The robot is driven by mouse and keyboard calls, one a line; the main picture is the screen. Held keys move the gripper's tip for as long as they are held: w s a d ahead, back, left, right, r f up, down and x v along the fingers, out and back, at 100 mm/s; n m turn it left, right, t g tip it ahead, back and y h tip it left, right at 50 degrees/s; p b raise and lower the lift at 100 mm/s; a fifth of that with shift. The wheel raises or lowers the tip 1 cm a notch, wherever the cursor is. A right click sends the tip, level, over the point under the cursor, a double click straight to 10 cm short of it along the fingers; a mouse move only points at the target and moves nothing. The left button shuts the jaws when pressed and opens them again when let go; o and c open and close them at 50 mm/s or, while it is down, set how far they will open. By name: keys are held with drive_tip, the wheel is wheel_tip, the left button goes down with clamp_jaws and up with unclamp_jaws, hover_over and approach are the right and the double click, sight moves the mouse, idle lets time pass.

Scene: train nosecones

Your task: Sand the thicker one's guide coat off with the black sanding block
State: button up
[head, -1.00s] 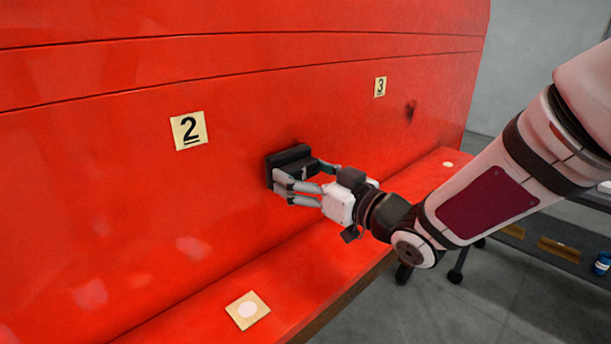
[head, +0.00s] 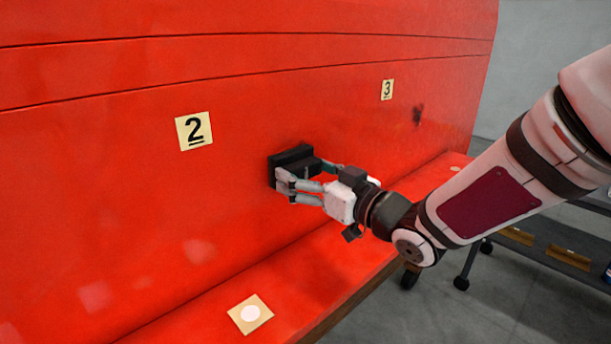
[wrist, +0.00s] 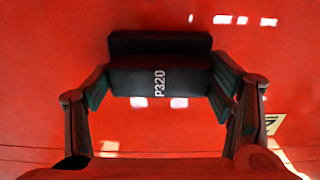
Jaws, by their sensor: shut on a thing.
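My gripper (head: 308,184) is shut on the black sanding block (head: 290,158), with fingers on either side of it. The block is against or very close to the red nosecone (head: 240,200), right of and below label 2 (head: 194,130); contact is hard to tell. In the wrist view the block (wrist: 135,78) shows "P320" on its back. A dark guide-coat patch (head: 417,113) is on the nosecone below label 3 (head: 387,89). No clear dark patch shows around the block; what lies behind it is hidden.
A red ledge (head: 330,265) runs below the panel, with a tan square bearing a white dot (head: 250,314) on it. A dark cart or shelf (head: 550,250) stands at right on the grey floor. The panel around the block is free.

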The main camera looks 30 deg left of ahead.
drive_tip(key=w+d+b, duration=0.2)
drive_tip(key=w, duration=0.4)
drive_tip(key=shift+w+d, duration=0.2)
drive_tip(key=shift+d, duration=0.15)
drive_tip(key=shift+s, duration=0.1)
drive_tip(key=shift+s+a, duration=0.5)
drive_tip(key=shift+s, duration=0.65)
drive_tip(key=shift+s+a, duration=0.55)
drive_tip(key=shift+s, duration=0.55)
drive_tip(key=shift+s+a, duration=0.5)
drive_tip(key=shift+s, duration=0.65)
drive_tip(key=shift+o, duration=0.2)
drive_tip(key=shift+w+r, duration=0.1)
drive_tip(key=shift+w, duration=0.05)
